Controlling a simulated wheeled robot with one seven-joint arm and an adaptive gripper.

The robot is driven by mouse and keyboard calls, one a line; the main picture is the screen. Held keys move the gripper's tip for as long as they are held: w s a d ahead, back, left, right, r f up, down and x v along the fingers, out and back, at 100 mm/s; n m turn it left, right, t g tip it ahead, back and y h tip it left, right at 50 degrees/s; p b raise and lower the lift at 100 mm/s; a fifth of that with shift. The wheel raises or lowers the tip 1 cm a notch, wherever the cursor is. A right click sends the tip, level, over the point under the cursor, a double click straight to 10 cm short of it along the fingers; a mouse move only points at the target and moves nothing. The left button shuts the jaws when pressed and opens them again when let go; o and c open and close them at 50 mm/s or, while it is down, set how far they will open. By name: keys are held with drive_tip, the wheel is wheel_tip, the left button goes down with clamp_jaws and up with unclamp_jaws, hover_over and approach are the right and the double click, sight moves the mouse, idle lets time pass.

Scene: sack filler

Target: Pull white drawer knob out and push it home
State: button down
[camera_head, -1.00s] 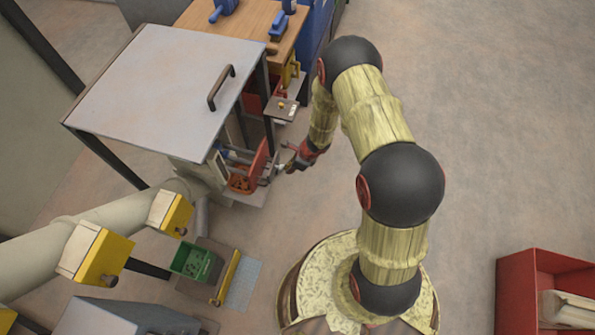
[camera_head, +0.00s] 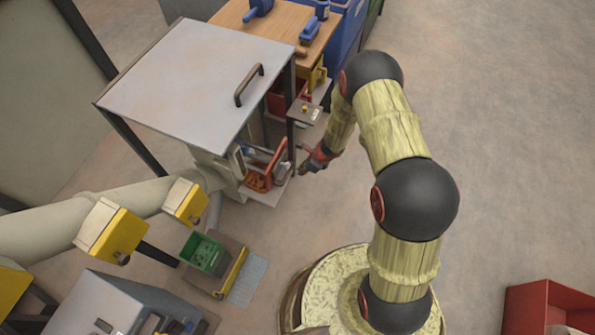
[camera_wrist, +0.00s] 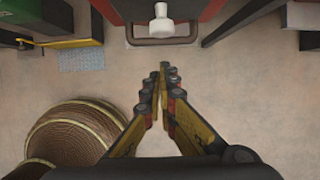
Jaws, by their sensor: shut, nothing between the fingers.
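The white knob (camera_wrist: 161,22) shows at the top middle of the wrist view, on a short white stem in front of a dark rounded frame or plate. My gripper (camera_wrist: 167,68) is shut and empty, with its fingertips together below the knob in the picture and apart from it. In the head view my gripper (camera_head: 306,166) is just right of the open red-framed compartment (camera_head: 279,160) under the grey-topped cabinet (camera_head: 190,85). The knob is too small or hidden to make out in the head view. How far the drawer is out cannot be told.
A cabinet leg (camera_head: 290,120) stands close behind my gripper. A small shelf with buttons (camera_head: 305,112) juts out beyond it. A green bin (camera_head: 204,253) and yellow boxes (camera_head: 112,232) are at lower left. A red bin (camera_head: 545,305) is at lower right. Floor right of my arm is clear.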

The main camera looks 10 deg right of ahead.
drive_tip(key=p+v, duration=0.4)
drive_tip(key=v, duration=0.6)
drive_tip(key=shift+d, duration=0.2)
drive_tip(key=shift+s, duration=0.15)
drive_tip(key=s+a+r+n+g+y, duration=0.25)
drive_tip(key=s+a+r+n, duration=0.25)
drive_tip(key=s+r+n, duration=0.55)
drive_tip(key=s+d+r+n+t+h, duration=0.1)
drive_tip(key=s+r+n, duration=0.3)
drive_tip(key=r, duration=0.8)
drive_tip(key=s+d+r+n+t+h, duration=0.2)
drive_tip(key=s+r+n, duration=0.3)
drive_tip(key=r, duration=0.8)
drive_tip(key=s+d+r+n+t+h, duration=0.2)
drive_tip(key=s+d+r+n+h, duration=0.1)
drive_tip(key=r, duration=1)
drive_tip(key=s+n, duration=0.1)
drive_tip(key=n, duration=0.1)
drive_tip(key=shift+s+r+n, duration=0.2)
drive_tip(key=shift+s+n, duration=0.1)
drive_tip(key=shift+n, duration=0.05)
